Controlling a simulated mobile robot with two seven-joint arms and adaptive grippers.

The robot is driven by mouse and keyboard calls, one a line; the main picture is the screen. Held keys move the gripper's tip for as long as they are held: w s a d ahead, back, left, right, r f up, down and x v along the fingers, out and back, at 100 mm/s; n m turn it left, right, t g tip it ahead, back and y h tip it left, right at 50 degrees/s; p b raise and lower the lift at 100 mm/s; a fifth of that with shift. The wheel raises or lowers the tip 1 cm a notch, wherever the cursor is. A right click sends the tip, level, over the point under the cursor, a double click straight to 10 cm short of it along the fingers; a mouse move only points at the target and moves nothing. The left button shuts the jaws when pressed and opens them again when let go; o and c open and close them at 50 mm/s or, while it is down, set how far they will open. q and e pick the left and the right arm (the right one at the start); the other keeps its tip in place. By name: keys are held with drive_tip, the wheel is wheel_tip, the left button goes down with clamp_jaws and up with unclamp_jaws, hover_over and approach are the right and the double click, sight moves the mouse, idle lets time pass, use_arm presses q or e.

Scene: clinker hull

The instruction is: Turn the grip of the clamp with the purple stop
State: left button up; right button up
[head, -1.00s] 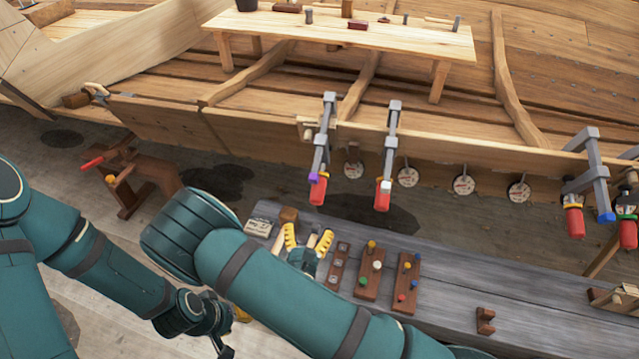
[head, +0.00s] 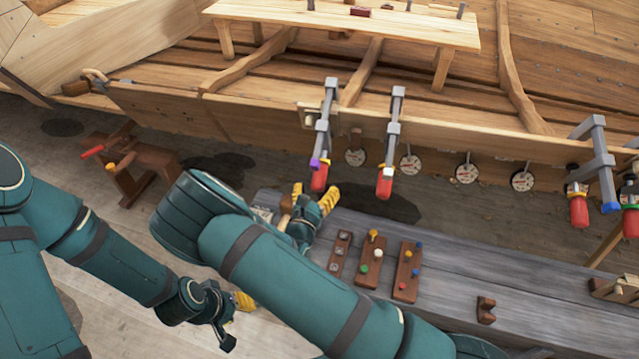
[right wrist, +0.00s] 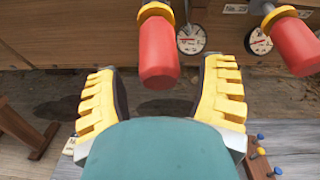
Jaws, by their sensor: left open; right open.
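The clamp with the purple stop (head: 314,164) hangs on the plank edge of the hull in the head view, left of a similar clamp. Its red grip (head: 319,179) points down. My right gripper (head: 313,196) is open just below that grip. In the right wrist view a red grip with a yellow collar (right wrist: 160,52) stands between the two open yellow fingers of my right gripper (right wrist: 159,82), with a gap on each side. The purple stop does not show there. My left gripper (head: 238,306) is low at the left, empty, partly hidden by its wrist.
A neighbouring clamp's red grip (head: 385,183) is close on the right; it also shows in the right wrist view (right wrist: 295,45). More clamps (head: 594,170) hang at far right. Round dials (head: 410,164) line the hull. A grey bench (head: 450,270) with peg blocks (head: 371,262) lies below.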

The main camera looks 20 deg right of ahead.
drive_tip(key=shift+x, duration=1.35)
drive_tip(key=shift+o, duration=0.2)
drive_tip(key=c, duration=1.2)
